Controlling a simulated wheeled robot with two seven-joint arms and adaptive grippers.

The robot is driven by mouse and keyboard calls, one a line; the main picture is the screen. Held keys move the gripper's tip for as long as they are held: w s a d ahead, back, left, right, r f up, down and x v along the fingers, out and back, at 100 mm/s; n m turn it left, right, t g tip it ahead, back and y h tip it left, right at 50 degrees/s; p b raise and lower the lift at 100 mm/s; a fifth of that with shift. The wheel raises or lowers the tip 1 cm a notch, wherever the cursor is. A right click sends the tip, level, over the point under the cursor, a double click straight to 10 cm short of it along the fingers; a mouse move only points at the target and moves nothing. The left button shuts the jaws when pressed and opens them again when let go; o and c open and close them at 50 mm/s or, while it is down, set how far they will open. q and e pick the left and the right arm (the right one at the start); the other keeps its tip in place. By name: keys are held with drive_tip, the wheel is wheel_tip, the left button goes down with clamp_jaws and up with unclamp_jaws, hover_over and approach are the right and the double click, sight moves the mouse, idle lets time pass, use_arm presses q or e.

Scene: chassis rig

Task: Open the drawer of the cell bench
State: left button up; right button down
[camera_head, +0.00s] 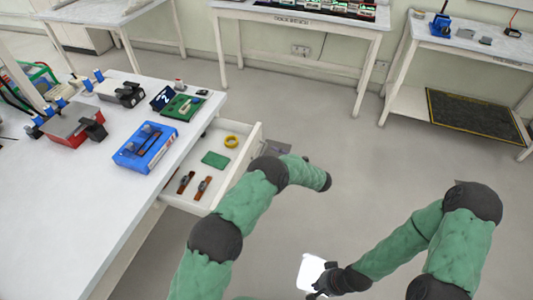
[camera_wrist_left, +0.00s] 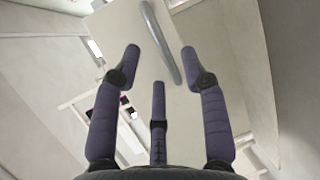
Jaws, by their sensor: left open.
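The cell bench (camera_head: 100,205) is at the left in the head view. Its drawer (camera_head: 238,165) stands out from under the top, with its inside showing. In the left wrist view, a grey bar handle (camera_wrist_left: 160,42) crosses the pale drawer front (camera_wrist_left: 120,25) at a slant. My left gripper (camera_wrist_left: 160,52) is open, its fingers spread to either side of the handle's line, with no clear contact. In the head view my left arm hides most of this gripper and the handle. My right gripper (camera_head: 325,284) is low, over the floor, beside a white shape; its fingers are unclear.
The drawer holds a yellow ring (camera_head: 231,141), a green piece (camera_head: 215,159) and two brown-orange items (camera_head: 203,187). A blue box (camera_head: 145,148) and a green board (camera_head: 183,106) lie on the bench top. Other tables stand behind.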

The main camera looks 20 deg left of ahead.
use_arm(q)
drive_tip(key=v, duration=0.7)
drive_tip(key=shift+d, duration=0.25)
drive_tip(key=shift+s, duration=0.1)
drive_tip(key=s+a+f+n+g+h+p, duration=0.1)
drive_tip(key=s+a+f+n+g+h, duration=0.1)
drive_tip(key=s+f+n+g+h, duration=0.55)
drive_tip(key=s+a+f+n+g+h, duration=0.15)
drive_tip(key=s+f+n, duration=0.25)
drive_tip(key=s+f, duration=0.8)
drive_tip(key=s+d+r+n+g+h, duration=0.1)
drive_tip(key=s+d+n+h, duration=0.25)
drive_tip(key=s+n, duration=0.35)
drive_tip(key=s+d+n+g+h, duration=0.1)
drive_tip(key=s+d+n+h, duration=0.25)
drive_tip(key=s+n, duration=0.35)
drive_tip(key=s+a+r+n+t+h, duration=0.1)
drive_tip(key=r+n+t, duration=0.1)
drive_tip(key=n, duration=0.6)
drive_tip(key=s+a+r+n+t+h+p, duration=0.1)
drive_tip(key=a+r+n+t, duration=0.1)
drive_tip(key=n, duration=0.7)
drive_tip(key=shift+s+a+p, duration=0.3)
